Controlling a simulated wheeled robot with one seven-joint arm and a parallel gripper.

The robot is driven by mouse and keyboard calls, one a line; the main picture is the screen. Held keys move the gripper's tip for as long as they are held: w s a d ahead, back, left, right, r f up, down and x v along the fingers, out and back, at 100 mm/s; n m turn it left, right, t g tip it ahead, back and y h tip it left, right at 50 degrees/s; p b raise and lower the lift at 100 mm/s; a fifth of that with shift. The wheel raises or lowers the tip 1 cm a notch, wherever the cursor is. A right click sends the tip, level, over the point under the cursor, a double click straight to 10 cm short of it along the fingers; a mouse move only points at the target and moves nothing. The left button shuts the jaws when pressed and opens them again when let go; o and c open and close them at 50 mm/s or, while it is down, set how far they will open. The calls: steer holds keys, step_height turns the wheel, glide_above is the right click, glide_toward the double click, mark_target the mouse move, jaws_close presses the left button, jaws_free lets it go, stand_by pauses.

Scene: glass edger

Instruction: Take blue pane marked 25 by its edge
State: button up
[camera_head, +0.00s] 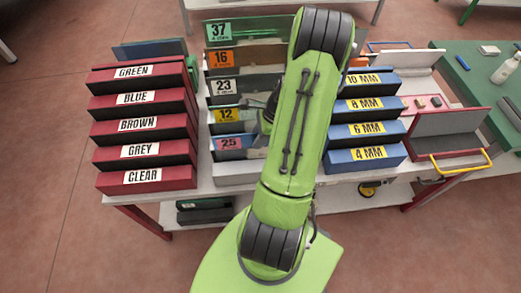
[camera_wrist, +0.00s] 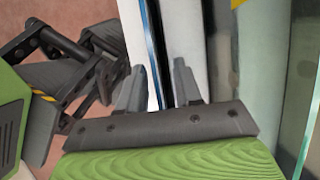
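The pane marked 25 stands in the front slot of the middle rack in the head view, with its pink label (camera_head: 230,143) facing me; my arm hides its right part. In the wrist view a thin pane with a blue edge (camera_wrist: 152,40) runs upright between the two fingers of my gripper (camera_wrist: 157,82). No number shows on it there. The fingers are apart, one on each side of the edge, with gaps visible. In the head view my gripper is mostly hidden behind my arm.
Panes marked 12 (camera_head: 229,115), 23 (camera_head: 225,87), 16 (camera_head: 222,58) and 37 (camera_head: 219,30) stand behind. A red rack with colour names (camera_head: 143,176) is at left, a blue millimetre rack (camera_head: 365,153) at right. A greenish pane (camera_wrist: 262,60) stands right of my fingers.

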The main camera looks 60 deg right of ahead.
jaws_close()
steer(key=shift+r, duration=0.1)
stand_by(1.2)
